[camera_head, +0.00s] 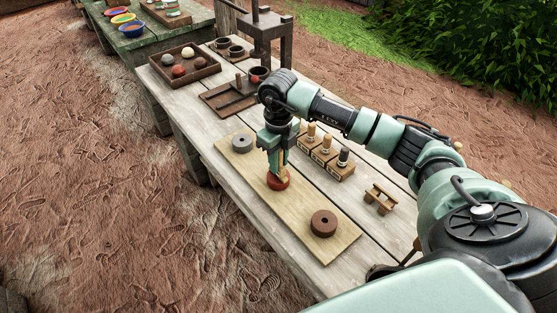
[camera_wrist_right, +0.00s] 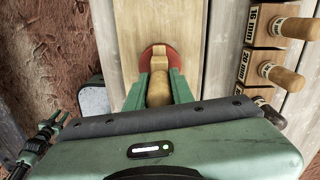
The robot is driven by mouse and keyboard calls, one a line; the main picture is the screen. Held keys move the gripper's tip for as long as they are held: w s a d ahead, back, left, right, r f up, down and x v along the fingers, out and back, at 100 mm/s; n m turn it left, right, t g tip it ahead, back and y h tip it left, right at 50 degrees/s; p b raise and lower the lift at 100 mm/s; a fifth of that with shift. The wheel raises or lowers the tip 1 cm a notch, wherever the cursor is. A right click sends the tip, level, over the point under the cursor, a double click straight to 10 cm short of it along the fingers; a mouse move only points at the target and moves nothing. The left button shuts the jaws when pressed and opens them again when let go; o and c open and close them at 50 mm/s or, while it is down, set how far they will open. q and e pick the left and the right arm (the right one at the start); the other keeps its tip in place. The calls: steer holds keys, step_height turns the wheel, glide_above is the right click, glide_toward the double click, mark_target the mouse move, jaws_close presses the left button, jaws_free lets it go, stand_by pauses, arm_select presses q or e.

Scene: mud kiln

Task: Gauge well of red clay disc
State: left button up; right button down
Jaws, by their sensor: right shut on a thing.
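The red clay disc (camera_head: 279,180) lies on the pale board between a grey disc (camera_head: 242,144) and a brown disc (camera_head: 323,223). My right gripper (camera_head: 277,172) is directly above the red disc, pointing down, shut on a tan wooden gauge (camera_wrist_right: 160,90). The gauge's lower end is over the middle of the red disc (camera_wrist_right: 144,58). The gauge and fingers hide the well, so I cannot tell how deep the end sits. What looks like my left gripper (camera_wrist_right: 48,130) shows small at the left of the wrist view, its jaws unclear.
Three handled gauges stand in labelled wooden blocks (camera_head: 326,150) right of the board (camera_head: 256,179). An empty-looking small wooden rest (camera_head: 381,199) is near the right edge.

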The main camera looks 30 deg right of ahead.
steer(key=shift+f, duration=0.2)
steer(key=c, duration=1.1)
jaws_free()
steer(key=shift+c, duration=0.2)
steer(key=shift+r, duration=0.1)
